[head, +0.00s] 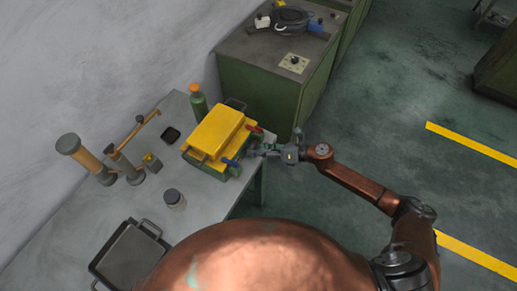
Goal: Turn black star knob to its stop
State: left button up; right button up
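A small black knob (294,61) sits on a pale square plate (296,64) on top of the green cabinet at the back; it is too small to tell whether it is star-shaped. My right gripper (258,150) reaches in from the right, in front of the cabinet and well below the knob in the picture. Its fingers are beside the right side of a yellow and green box-like unit (217,130), close to its red and blue handles. I cannot tell whether the fingers touch it or are open or shut. My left gripper is out of view.
A dark cable coil (291,20) lies on the green cabinet (262,92).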

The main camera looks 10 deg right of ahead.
jog(key=c, duration=0.8)
jog(key=shift+o, duration=0.2)
jog(key=m+b, duration=0.1)
jog(key=m+g+y+b, duration=0.1)
jog(key=m+b, duration=0.1)
jog(key=shift+w+d+f, duration=0.1)
jog(key=shift+w+f, duration=0.05)
jog(key=shift+f, duration=0.25)
jog(key=shift+r+m+y, duration=0.15)
jog(key=shift+m+y, duration=0.35)
jog(key=shift+m, duration=0.1)
jog(key=shift+r, duration=0.1)
jog(key=o, duration=1.2)
jog(key=shift+c, duration=0.2)
